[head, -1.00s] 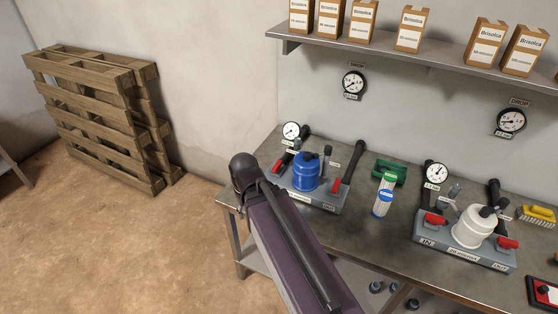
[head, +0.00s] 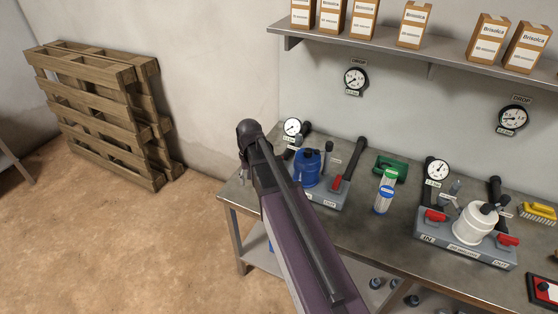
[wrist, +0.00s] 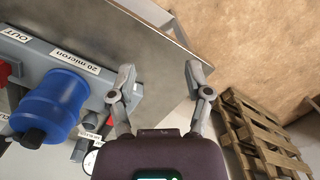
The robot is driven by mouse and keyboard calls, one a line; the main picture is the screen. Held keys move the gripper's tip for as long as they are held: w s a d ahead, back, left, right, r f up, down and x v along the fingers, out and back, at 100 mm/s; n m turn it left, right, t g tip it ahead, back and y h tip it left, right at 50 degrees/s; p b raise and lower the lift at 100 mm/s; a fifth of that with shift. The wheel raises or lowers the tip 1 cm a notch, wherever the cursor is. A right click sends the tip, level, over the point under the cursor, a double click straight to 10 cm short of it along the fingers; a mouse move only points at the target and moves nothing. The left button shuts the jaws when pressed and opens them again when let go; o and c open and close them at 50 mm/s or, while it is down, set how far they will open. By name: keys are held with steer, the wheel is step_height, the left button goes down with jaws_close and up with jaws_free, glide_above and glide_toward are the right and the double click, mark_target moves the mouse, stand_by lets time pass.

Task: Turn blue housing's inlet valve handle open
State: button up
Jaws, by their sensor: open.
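The blue housing (head: 306,168) stands upright on a grey block at the bench's left end. It also shows in the wrist view (wrist: 50,106), at the left. My gripper (wrist: 158,78) is open and empty, over the bench's end beside the block.
A white housing (head: 474,224) with red handles stands farther right. A filter cartridge (head: 384,190) and a green object (head: 391,166) lie between them. Gauges and a boxed shelf (head: 440,55) are on the wall. Pallets (head: 105,115) lean at left; the floor there is clear.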

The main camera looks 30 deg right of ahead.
steer(key=w+d+r+m+g+y, duration=0.1)
steer(key=w+d+m, duration=0.6)
steer(key=w+d, duration=1.2)
steer(key=d+y, duration=0.1)
steer(key=d, duration=0.2)
steer(key=shift+w+r+g+y, duration=0.15)
steer(key=shift+w+g+y, duration=0.15)
steer(key=shift+y, duration=0.1)
steer(key=b+x, duration=1.2)
steer(key=x, duration=0.1)
steer(key=shift+s+f+b, duration=0.1)
steer(key=shift+f+b, duration=0.3)
steer(key=shift+a, duration=0.1)
jaws_close()
